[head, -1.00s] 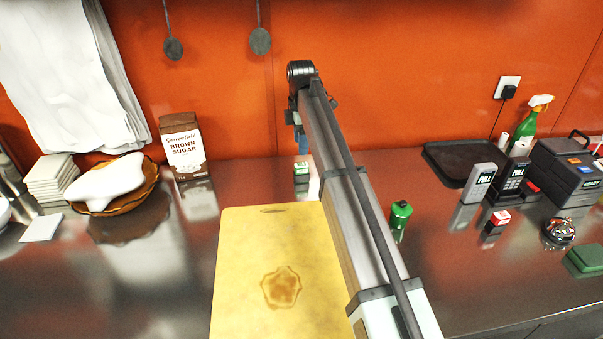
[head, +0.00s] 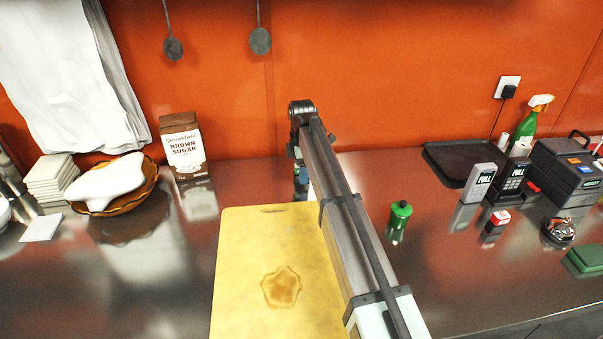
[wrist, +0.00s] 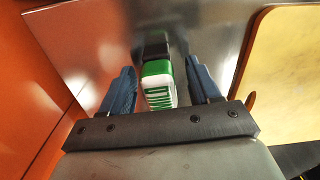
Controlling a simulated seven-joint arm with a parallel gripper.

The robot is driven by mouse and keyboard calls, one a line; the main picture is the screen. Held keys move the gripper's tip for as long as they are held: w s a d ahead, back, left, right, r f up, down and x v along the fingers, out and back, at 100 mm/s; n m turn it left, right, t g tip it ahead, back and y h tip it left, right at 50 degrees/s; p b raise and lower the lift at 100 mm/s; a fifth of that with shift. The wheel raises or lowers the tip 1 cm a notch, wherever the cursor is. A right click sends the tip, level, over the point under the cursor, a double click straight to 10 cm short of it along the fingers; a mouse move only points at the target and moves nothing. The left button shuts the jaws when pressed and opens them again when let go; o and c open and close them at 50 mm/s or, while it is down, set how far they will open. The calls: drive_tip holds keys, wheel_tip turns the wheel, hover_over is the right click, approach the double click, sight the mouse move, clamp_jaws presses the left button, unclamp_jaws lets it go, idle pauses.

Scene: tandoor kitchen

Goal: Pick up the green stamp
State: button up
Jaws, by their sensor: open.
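The green stamp is a small block with a green body, a white face with green marks and a dark part at its far end. In the wrist view the green stamp (wrist: 158,80) lies between the two blue fingers of my gripper (wrist: 161,78). The fingers are open, with a gap visible on both sides of it. In the head view my gripper (head: 300,180) is low at the back of the counter, just behind the cutting board, and my arm and gripper hide most of the stamp.
The yellow cutting board (head: 245,270) lies in front of my gripper. A green canister (head: 398,222) stands to the right, and a red-topped stamp (head: 500,218) farther right. The brown sugar box (head: 183,147) is to the left. The orange wall (head: 380,80) is close behind.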

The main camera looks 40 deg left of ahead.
drive_tip(key=c, duration=1.1)
drive_tip(key=shift+o, duration=0.2)
